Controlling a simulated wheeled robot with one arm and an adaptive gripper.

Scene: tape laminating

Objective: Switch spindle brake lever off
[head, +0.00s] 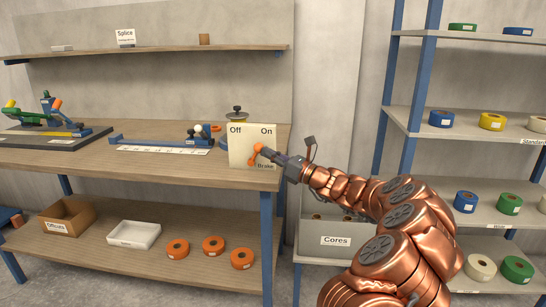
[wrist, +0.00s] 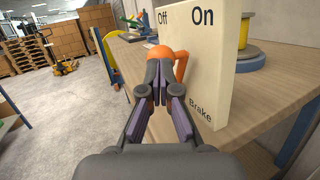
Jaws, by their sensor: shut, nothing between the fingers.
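The brake panel (head: 238,148) is a cream upright board with "Off" at its upper left, "On" at its upper right and "Brake" at the bottom. It also stands on the right in the wrist view (wrist: 215,75). The orange lever (head: 254,160) is on the panel's front face; its orange parts also show beyond my fingers in the wrist view (wrist: 181,62). My gripper (head: 268,152) is shut and empty, with its fingertips right at the lever. The fingers partly cover the lever, so I cannot tell whether they touch it or which label it points to.
The panel stands at the right front of the wooden workbench (head: 200,172). A blue-based tool (head: 165,142) lies to its left. A spool (head: 236,113) stands behind it. A grey Cores bin (head: 335,240) sits below my arm. A shelf rack (head: 415,125) with tape rolls stands right.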

